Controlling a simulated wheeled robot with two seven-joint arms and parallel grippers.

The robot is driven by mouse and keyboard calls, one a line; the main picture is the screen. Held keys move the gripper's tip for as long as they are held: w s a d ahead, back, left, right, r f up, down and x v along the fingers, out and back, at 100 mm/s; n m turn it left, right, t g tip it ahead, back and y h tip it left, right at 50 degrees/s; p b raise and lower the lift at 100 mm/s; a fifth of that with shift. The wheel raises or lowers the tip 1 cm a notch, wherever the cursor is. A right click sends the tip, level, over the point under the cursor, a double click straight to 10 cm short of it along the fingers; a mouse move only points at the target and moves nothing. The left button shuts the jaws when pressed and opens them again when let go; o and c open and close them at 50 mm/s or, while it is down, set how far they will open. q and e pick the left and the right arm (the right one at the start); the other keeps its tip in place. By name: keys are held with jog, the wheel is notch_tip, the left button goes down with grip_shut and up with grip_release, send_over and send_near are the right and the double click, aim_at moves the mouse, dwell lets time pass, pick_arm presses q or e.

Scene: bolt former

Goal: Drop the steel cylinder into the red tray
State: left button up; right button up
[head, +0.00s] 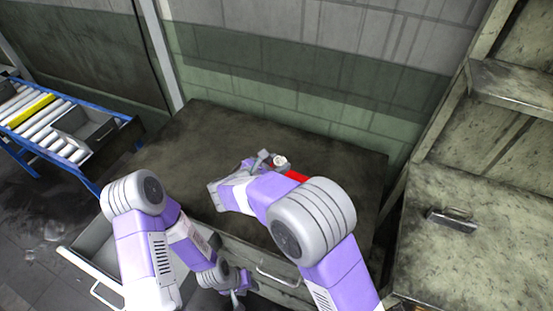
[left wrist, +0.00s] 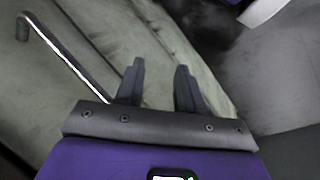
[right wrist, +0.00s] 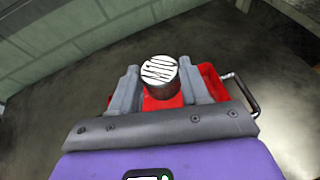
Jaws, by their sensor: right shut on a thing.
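The steel cylinder (right wrist: 160,72), with a bright striped end face, stands between the fingers of my right gripper (right wrist: 160,82), which is shut on it. In the head view the cylinder (head: 281,163) shows beside my right gripper (head: 268,160) over the table. The red tray (right wrist: 208,78) shows behind and below the cylinder and fingers; in the head view only a strip of the tray (head: 297,176) shows past my right arm. The exact height of the cylinder over the tray cannot be told. My left gripper (left wrist: 160,68) is open and empty, low by the table front.
The dark worktable (head: 210,125) is mostly bare at its left and back. A drawer handle (head: 277,278) is on its front, and an open drawer (head: 92,240) juts out at left. A roller conveyor (head: 40,120) stands far left. A stained bench (head: 480,245) stands at right.

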jog(key=shift+w+f+b, duration=0.1)
jog(key=shift+f+b, duration=1.5)
jog(key=shift+f, duration=0.7)
jog(key=shift+r, duration=0.1)
jog(key=o, duration=1.4)
jog(key=shift+c, duration=0.2)
jog(key=p+v, duration=0.1)
jog(key=v, duration=0.6)
jog(key=shift+s, duration=0.2)
jog(key=shift+a+r, duration=0.1)
jog(key=shift+a, duration=0.05)
